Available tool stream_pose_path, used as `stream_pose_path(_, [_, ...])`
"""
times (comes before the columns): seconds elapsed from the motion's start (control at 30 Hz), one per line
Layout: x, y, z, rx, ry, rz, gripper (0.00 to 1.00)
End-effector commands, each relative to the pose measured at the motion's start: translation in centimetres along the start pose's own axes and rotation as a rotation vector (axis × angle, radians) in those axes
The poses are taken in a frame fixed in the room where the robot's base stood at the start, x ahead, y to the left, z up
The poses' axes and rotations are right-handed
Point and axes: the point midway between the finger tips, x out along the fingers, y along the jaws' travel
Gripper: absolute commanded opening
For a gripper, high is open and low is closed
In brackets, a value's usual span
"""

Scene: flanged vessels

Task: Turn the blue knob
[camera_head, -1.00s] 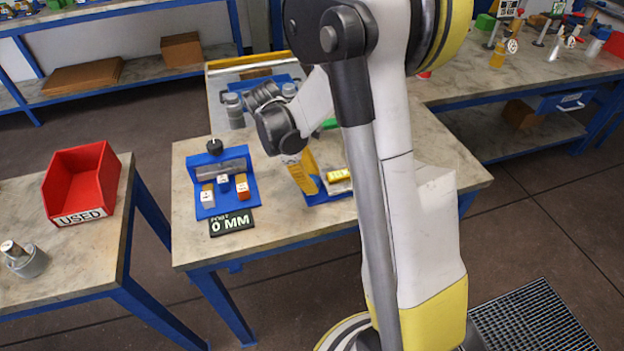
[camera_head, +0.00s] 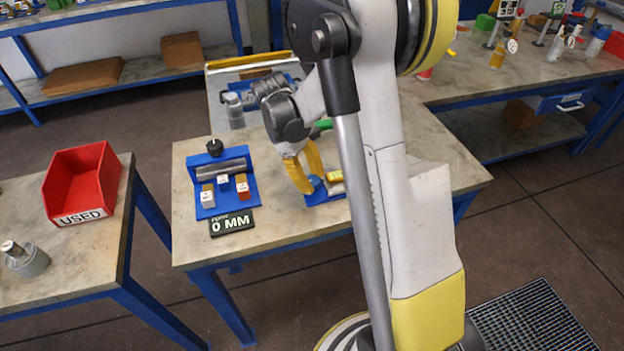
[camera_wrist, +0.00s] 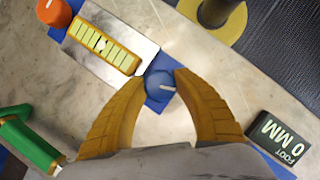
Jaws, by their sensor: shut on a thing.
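The blue knob (camera_wrist: 161,87) is round with a white pointer line and sits on a blue base plate beside a metal plate. My gripper (camera_wrist: 163,82) has its two yellow fingers shut on the knob, one on each side of it. In the head view my gripper (camera_head: 309,188) points down at the near edge of the middle table, and the blue knob (camera_head: 317,184) shows partly between and behind its fingers.
A yellow block with pale bars (camera_wrist: 102,42) and an orange knob (camera_wrist: 54,12) lie along the same base. A green-handled thing (camera_wrist: 28,142) is nearby. The "0 MM" sign (camera_head: 232,222) and a blue fixture (camera_head: 236,185) stand left. A red bin (camera_head: 82,182) sits on the left table.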

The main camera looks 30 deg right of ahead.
Motion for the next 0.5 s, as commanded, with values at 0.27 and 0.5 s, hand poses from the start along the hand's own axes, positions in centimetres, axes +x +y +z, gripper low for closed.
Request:
stream_pose_path(0.27, [0.08,-0.04,0.02,-0.001,0.0,-0.001,0.54])
stream_pose_path(0.5, [0.04,0.0,0.01,-0.001,0.0,0.0,0.59])
